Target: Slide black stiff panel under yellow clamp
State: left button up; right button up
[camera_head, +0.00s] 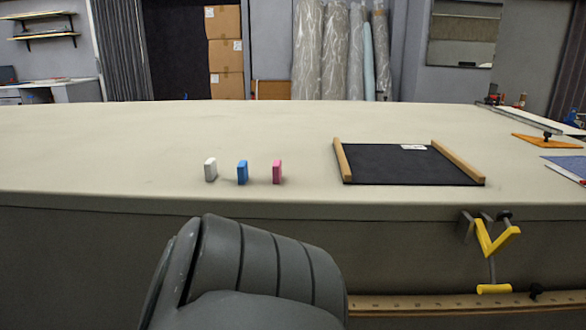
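The black stiff panel (400,168) lies flat on the cloth table, right of centre, near the front edge. A wooden strip runs along its left side (342,160) and another along its right side (458,163). A small white label (413,147) sits at its back. The yellow clamp (493,240) is at the table's front edge, to the right of and below the panel; a lower yellow part (494,289) hangs beneath it. The panel and clamp are apart. A grey link of my own arm fills the bottom centre. Neither gripper shows.
White (210,170), blue (242,172) and pink (277,172) blocks stand left of the panel on the table (120,150). An orange board (545,141) and a blue sheet (568,166) lie at the right. A ruler-like rail (430,303) runs below the edge. The left table is clear.

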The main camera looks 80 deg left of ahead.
aim_at(434, 164)
jog(key=u, duration=2.8)
